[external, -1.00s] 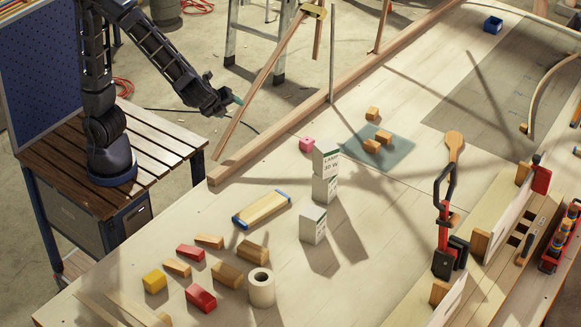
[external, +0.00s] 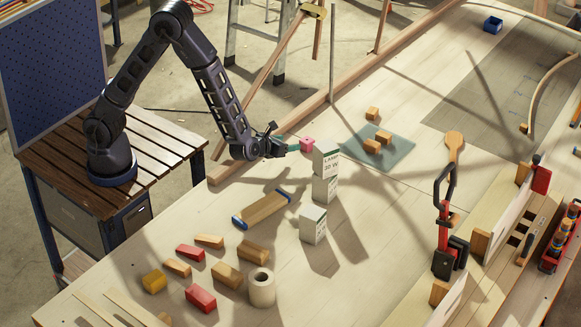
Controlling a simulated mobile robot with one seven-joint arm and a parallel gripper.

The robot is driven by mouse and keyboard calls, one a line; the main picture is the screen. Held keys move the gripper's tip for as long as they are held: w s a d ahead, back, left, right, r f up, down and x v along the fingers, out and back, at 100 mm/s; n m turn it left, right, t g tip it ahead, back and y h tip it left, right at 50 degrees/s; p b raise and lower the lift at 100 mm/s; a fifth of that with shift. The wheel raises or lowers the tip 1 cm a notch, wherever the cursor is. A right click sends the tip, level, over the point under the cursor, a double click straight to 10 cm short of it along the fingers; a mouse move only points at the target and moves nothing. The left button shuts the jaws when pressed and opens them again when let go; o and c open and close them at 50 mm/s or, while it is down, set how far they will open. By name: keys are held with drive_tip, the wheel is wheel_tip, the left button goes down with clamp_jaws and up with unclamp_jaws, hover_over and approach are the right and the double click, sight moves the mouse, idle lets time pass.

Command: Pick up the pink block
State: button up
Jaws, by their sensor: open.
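Part of the block's left side is hidden by the fingers.
A wooden rail (external: 340,92) runs along the bench edge behind my gripper. A greenish mat (external: 378,148) with small wooden blocks lies to the right. Another white box (external: 313,224), a blue-ended wooden piece (external: 262,210) and several coloured blocks lie in front.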

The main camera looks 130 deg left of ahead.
sight(307, 140)
drive_tip(key=shift+w+a+f+m, duration=0.15)
drive_tip(key=shift+a+f+m, duration=0.2)
drive_tip(key=shift+f, duration=0.1)
drive_tip(key=x, duration=0.5)
drive_tip(key=shift+r+x, duration=0.2)
drive_tip(key=shift+x, duration=1.15)
drive_tip(key=shift+r+x, duration=0.2)
drive_tip(key=shift+x, duration=1.15)
drive_tip(key=shift+w+a, duration=0.1)
drive_tip(key=shift+a, duration=0.05)
drive_tip(key=c, duration=1.1)
